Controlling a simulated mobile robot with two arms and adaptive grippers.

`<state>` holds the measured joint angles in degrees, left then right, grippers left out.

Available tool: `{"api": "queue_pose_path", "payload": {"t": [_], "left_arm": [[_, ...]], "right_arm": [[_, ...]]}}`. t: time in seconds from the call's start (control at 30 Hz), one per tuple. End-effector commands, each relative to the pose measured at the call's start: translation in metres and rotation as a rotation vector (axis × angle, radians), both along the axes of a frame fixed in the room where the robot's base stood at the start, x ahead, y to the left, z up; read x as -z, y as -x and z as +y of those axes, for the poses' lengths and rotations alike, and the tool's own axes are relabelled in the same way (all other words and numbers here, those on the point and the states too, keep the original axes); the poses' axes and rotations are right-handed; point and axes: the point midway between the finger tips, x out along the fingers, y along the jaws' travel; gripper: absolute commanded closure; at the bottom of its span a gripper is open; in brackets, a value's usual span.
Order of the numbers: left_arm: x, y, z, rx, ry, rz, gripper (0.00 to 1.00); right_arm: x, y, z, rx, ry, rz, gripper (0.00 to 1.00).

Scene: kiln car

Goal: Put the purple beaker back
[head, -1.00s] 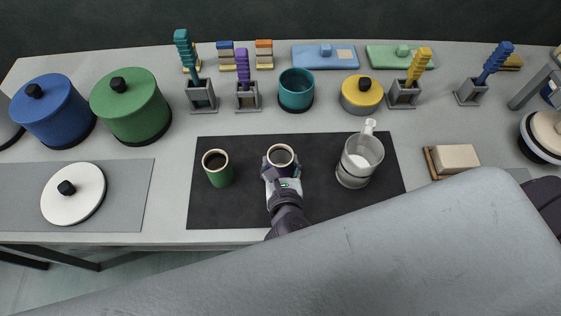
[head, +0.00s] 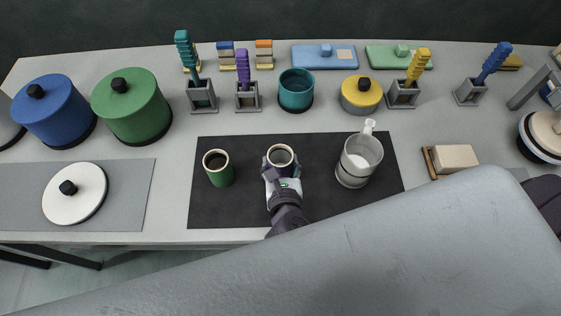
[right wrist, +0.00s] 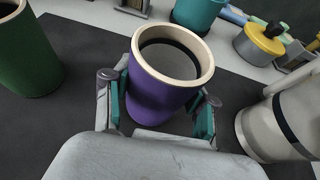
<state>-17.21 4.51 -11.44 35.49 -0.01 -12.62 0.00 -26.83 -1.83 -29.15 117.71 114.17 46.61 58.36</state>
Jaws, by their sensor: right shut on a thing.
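The purple beaker (right wrist: 160,92) stands upright between the fingers of my right gripper (right wrist: 158,112) in the right wrist view. My left gripper does not show.
A green beaker (head: 219,169) stands left on the mat, and a white-grey jug (head: 358,160) stands right. Behind the mat are a teal pot (head: 296,92), a yellow lidded pot (head: 361,97) and several holders with coloured handles. Bare mat lies between the beakers and jug.

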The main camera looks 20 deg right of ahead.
Motion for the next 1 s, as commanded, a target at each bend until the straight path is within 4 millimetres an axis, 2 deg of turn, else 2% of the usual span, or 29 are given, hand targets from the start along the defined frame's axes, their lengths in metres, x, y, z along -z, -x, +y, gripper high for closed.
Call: {"api": "queue_pose_path", "payload": {"t": [1.0], "left_arm": [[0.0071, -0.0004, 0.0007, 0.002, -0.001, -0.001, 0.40]], "right_arm": [[0.0087, -0.0003, 0.0000, 0.000, 0.000, -0.002, 1.00]]}}
